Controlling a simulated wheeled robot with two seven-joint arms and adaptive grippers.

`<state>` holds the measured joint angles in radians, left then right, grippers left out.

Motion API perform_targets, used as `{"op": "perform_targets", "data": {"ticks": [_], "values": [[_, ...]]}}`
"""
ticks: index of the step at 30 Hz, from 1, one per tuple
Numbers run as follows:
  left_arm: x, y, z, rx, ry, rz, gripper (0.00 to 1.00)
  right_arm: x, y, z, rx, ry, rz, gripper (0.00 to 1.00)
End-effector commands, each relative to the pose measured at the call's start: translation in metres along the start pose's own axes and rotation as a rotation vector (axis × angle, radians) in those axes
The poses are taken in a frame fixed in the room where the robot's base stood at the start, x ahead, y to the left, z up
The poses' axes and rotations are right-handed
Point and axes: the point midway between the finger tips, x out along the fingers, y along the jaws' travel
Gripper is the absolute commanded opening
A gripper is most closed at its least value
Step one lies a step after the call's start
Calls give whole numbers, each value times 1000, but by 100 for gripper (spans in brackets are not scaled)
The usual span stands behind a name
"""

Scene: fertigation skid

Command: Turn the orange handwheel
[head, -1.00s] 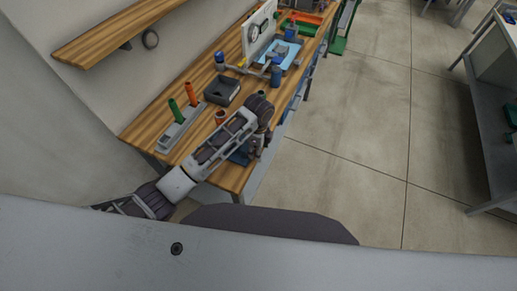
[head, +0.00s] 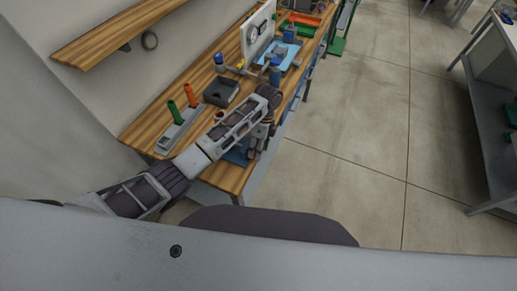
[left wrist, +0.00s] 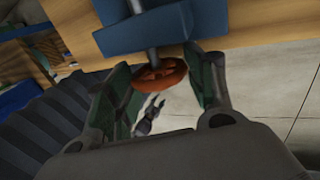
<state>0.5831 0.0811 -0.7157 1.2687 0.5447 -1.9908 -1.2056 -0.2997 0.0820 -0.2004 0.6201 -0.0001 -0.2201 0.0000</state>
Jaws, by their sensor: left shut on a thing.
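The orange handwheel (left wrist: 173,76) shows in the left wrist view, on a grey stem (left wrist: 151,57) that comes out of a blue block (left wrist: 150,30). My left gripper (left wrist: 166,88) has one finger on each side of the wheel and is shut on its rim. In the head view my left arm reaches over the bench's front edge and covers the handwheel; part of the blue block (head: 238,154) shows beside the arm. My right gripper cannot be made out in either view.
On the wooden bench (head: 222,174) stand a grey holder (head: 178,134) with a green and an orange tube, a dark open box (head: 221,92) and blue-capped fittings. A wooden shelf (head: 115,32) is on the wall. The floor right of the bench is clear.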

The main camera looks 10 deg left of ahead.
Motion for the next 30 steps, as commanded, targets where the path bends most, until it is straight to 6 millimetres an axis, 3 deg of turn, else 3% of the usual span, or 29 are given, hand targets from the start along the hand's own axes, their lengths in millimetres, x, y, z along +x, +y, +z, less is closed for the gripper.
{"op": "perform_targets", "data": {"ticks": [12, 13, 17, 30], "values": [[0, 0, -1, 1, 2, 15, 30, 0, 0, 0, 0, 0, 0, 40], [0, 0, -1, 1, 2, 15, 58, 0, 0, 0, 0, 0, 0, 40], [0, 0, -1, 1, 1, 15, 74, 0, 0, 0, 0, 0, 0, 40], [-2, 0, 0, 1, 0, 13, 75, 0, -2, 0, 2, 0, -2, 40]]}}
